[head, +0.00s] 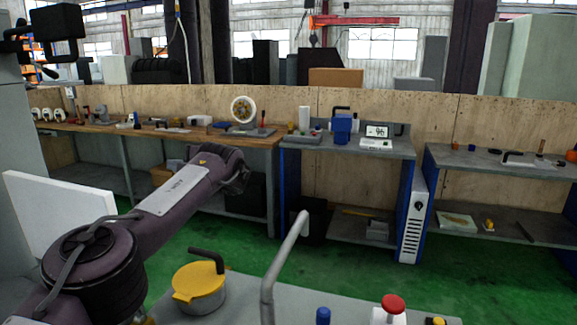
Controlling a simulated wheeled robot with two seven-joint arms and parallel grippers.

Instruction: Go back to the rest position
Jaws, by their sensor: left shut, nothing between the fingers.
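My left arm comes in from the lower left and reaches up and right over the green floor. Its dark end with the left gripper (234,178) is in front of the wooden workbench, apart from everything on it. The gripper is small and dark here, its fingers are hard to make out, and it is shut with nothing held. My right gripper is not in view.
A grey table (245,290) in front carries a yellow-lidded pot (198,287), a bent grey handle (284,262) and a red knob (393,304). Workbenches with tools line the wooden wall (420,125). A white panel (60,215) stands at left. Green floor (350,270) is clear between.

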